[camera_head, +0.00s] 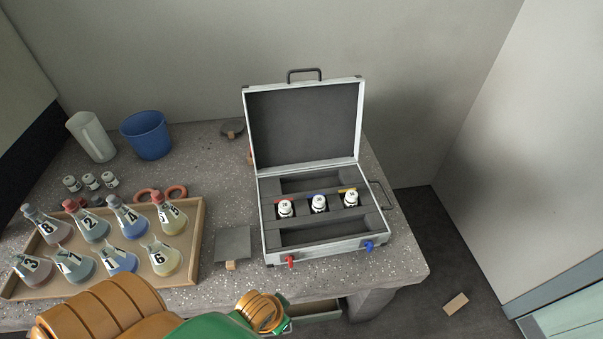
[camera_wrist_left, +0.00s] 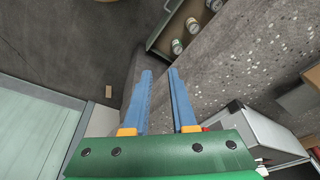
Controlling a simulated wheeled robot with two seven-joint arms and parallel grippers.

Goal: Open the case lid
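The silver case (camera_head: 325,243) sits on the bench, its lid (camera_head: 305,125) standing open, leaning slightly back. A dark handle (camera_head: 304,73) is on the lid's top edge. Red (camera_head: 290,261) and blue (camera_head: 368,246) latches are on the case front. Three small labelled bottles (camera_head: 319,204) stand in the dark foam inside. My left gripper (camera_wrist_left: 161,72) has two blue fingers apart, with nothing between them. It is in front of the bench, away from the case (camera_wrist_left: 262,135), which shows at the right of the wrist view. My right gripper is not in view.
A wooden tray (camera_head: 197,262) of numbered flasks stands left of the case. A blue bucket (camera_head: 147,136) and a white jug (camera_head: 91,137) stand behind it. A drawer (camera_wrist_left: 163,38) with several bottles is open below the bench. A wooden block (camera_head: 456,304) lies on the floor.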

